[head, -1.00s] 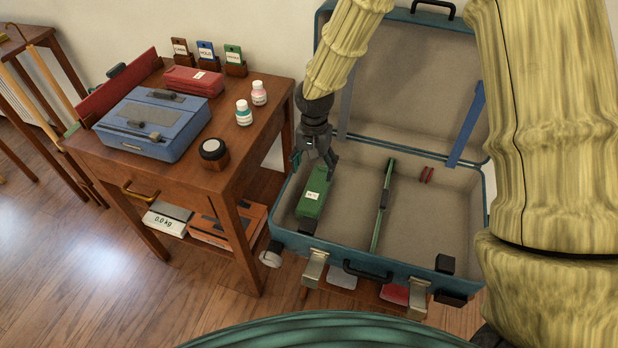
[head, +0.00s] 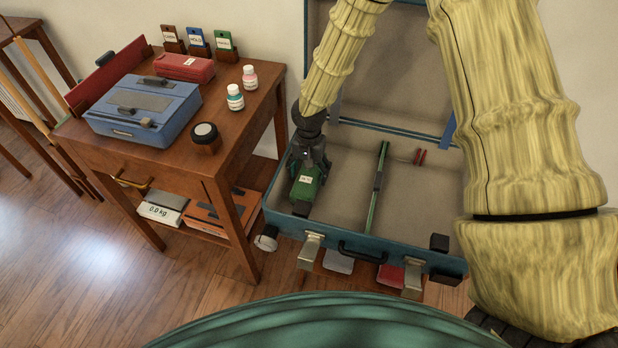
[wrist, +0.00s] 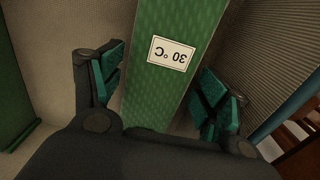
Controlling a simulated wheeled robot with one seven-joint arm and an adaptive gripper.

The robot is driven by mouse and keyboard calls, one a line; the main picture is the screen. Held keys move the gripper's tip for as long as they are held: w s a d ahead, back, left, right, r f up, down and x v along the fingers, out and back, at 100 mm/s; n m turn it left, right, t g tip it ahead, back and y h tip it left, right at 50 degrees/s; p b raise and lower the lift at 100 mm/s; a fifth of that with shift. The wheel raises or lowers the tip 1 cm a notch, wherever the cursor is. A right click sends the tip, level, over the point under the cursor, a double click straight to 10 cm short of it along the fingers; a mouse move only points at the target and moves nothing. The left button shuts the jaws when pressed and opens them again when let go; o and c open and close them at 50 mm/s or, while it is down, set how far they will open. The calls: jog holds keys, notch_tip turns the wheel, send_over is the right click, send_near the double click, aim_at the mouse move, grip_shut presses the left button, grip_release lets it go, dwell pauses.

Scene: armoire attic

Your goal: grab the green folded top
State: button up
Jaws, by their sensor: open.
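The green folded top (head: 305,186) lies in the left compartment of the open suitcase (head: 352,245). It carries a white label that reads "30 °C", clear in the wrist view, where the top (wrist: 165,90) runs between my fingers. My gripper (head: 308,168) is over the far end of the top, pointing down into the suitcase. In the wrist view my gripper (wrist: 160,95) is open, with one teal-padded finger on each side of the top. A gap shows on the left side; whether the right finger touches cannot be told.
The suitcase's left wall is close to my gripper. A wooden table (head: 240,130) with a blue box (head: 145,112) and bottles stands left.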

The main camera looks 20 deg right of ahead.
jog(key=shift+f, duration=0.2)
jog(key=shift+c, duration=0.2)
jog(key=c, duration=0.8)
jog(key=shift+r, duration=0.15)
